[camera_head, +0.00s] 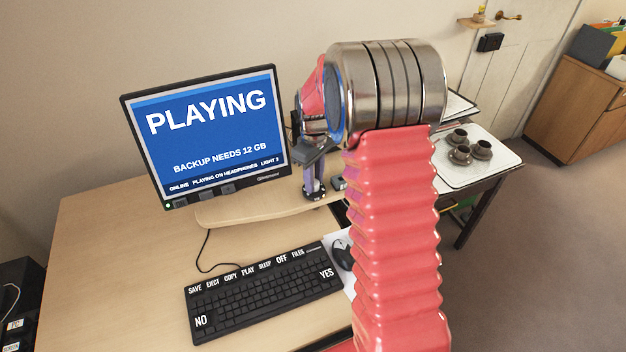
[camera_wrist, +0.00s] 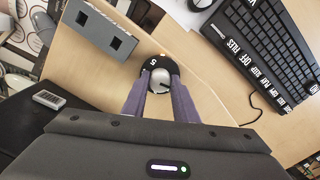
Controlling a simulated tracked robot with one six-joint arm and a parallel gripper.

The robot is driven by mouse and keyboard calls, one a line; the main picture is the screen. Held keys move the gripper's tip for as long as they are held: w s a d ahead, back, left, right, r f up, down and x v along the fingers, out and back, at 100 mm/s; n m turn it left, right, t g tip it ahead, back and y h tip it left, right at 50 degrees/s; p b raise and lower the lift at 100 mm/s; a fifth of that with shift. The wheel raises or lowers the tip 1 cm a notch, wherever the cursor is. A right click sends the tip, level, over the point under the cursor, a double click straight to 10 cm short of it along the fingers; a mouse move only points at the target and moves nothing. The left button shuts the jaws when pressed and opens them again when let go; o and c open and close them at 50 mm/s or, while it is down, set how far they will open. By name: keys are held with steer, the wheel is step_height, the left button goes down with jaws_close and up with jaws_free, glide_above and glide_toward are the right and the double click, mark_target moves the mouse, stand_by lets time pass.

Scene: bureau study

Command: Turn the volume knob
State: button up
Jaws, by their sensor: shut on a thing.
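The volume knob (camera_wrist: 158,79) is a silver dome on a round black base (camera_wrist: 160,64) with pale marks. It stands on the wooden desk shelf. My gripper (camera_wrist: 159,88) comes down on it from above in the wrist view, with its two purple-grey fingers on either side of the dome, shut on it. In the head view my gripper (camera_head: 313,188) points down at the shelf beside the monitor, and its fingers partly hide the knob there. The monitor (camera_head: 210,125) reads PLAYING, with a line of smaller text saying PLAYING ON HEADPHONES.
A grey box with two square holes (camera_wrist: 103,34) stands close to the knob. A black keyboard (camera_head: 262,292) lies on the desk, with a dark mouse (camera_head: 342,254) to its right. Several dark cups sit on a white-topped side table (camera_head: 490,168). The desk's left part is clear.

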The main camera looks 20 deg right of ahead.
steer(key=shift+w+r+n, duration=0.1)
steer(key=shift+w+n, duration=0.05)
steer(key=shift+n, duration=1.45)
steer(key=o, duration=1.1)
steer(key=shift+c, duration=0.2)
step_height(320, 180, up, 14)
steer(key=shift+f, duration=0.2)
